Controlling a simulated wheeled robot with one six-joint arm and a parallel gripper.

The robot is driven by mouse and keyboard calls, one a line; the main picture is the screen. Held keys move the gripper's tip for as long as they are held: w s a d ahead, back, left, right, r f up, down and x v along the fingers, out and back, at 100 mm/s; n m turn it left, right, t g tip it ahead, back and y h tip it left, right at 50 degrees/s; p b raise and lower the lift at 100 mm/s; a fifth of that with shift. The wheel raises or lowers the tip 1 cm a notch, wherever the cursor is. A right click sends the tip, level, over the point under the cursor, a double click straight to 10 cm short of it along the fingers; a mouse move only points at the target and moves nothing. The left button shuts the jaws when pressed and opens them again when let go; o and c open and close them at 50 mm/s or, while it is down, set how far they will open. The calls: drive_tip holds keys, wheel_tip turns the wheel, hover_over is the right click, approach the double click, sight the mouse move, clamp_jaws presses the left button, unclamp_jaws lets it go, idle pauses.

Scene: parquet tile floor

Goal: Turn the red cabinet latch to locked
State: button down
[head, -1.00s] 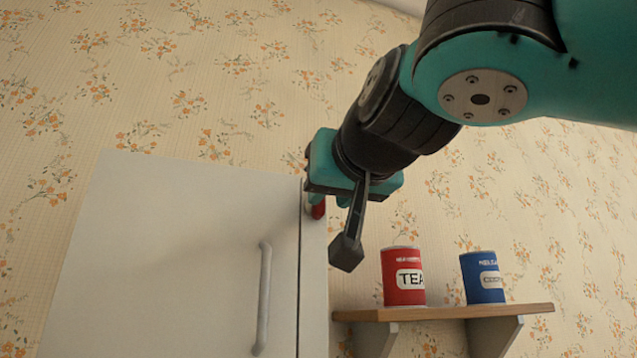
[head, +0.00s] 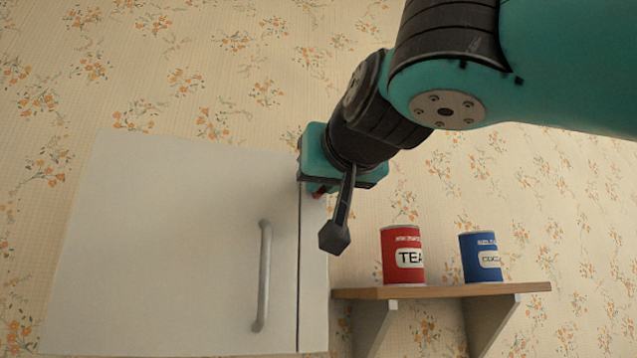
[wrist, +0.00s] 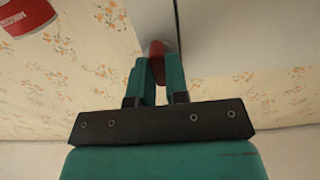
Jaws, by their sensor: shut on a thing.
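The red latch (wrist: 157,49) shows between my fingertips in the wrist view, by the seam at the cabinet's edge. In the head view only a small bit of the red latch (head: 318,193) shows below my gripper; the rest is hidden. My gripper (wrist: 158,72) is shut on the latch, with a green finger on each side of it. In the head view my gripper (head: 320,186) is at the upper right edge of the white cabinet (head: 180,240). The cabinet door is closed. The latch's angle cannot be told clearly.
A grey vertical handle (head: 263,275) is on the door, below and left of my gripper. A wooden shelf (head: 440,291) right of the cabinet holds a red tea can (head: 402,256) and a blue can (head: 482,257). The flowered wall above is clear.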

drive_tip(key=shift+m+b, duration=1)
drive_tip(key=shift+m, duration=1)
drive_tip(key=shift+m+b, duration=0.8)
drive_tip(key=shift+m, duration=1.2)
